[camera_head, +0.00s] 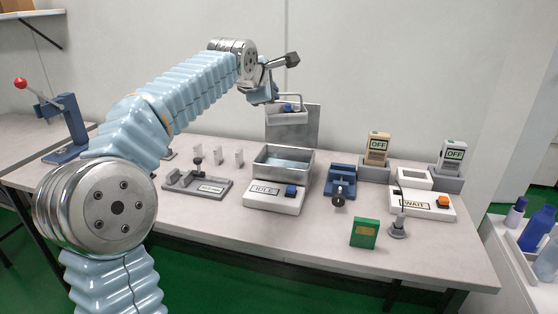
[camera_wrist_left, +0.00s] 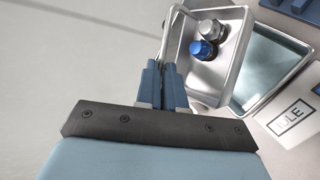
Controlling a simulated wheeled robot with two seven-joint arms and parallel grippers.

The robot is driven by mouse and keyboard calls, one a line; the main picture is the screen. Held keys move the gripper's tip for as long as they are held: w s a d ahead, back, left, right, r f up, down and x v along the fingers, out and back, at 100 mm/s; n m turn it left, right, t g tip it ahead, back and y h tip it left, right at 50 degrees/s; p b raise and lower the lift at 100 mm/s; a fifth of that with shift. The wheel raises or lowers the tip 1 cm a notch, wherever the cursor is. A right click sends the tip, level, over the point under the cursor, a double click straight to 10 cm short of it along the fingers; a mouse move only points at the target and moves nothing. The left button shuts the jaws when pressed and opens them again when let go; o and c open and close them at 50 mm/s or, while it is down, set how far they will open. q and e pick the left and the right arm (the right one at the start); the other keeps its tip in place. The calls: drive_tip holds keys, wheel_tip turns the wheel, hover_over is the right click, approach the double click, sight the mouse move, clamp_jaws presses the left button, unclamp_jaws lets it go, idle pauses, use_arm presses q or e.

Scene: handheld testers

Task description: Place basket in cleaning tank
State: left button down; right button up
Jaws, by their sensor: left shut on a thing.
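My left gripper (camera_head: 275,92) is shut on the handle of a small metal basket (camera_head: 287,117) and holds it up above the back of the cleaning tank. In the left wrist view my gripper (camera_wrist_left: 165,85) grips the basket's (camera_wrist_left: 172,45) thin handle, and a blue-capped part (camera_wrist_left: 203,50) and a grey part (camera_wrist_left: 212,29) lie in the basket. The open metal cleaning tank (camera_head: 284,172) holds bluish liquid and has an IDLE label and a blue button at its front. It also shows in the left wrist view (camera_wrist_left: 238,103). My right gripper is out of view.
A grey upright panel (camera_head: 311,125) stands behind the tank. A grey fixture (camera_head: 197,182) is left of it, and a blue vise (camera_head: 340,180) right of it.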

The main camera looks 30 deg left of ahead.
use_arm(q)
wheel_tip(320, 180, down, 17)
drive_tip(key=shift+s+r+b, duration=0.1)
drive_tip(key=shift+b, duration=0.7)
drive_tip(key=c, duration=1.5)
unclamp_jaws()
drive_tip(key=shift+s+d+r, duration=0.1)
drive_tip(key=shift+s+r, duration=0.1)
drive_tip(key=shift+s, duration=0.05)
drive_tip(key=b+v, duration=0.2)
drive_tip(key=v, duration=0.9)
drive_tip(key=shift+s+r, duration=0.1)
drive_tip(key=shift+s, duration=0.05)
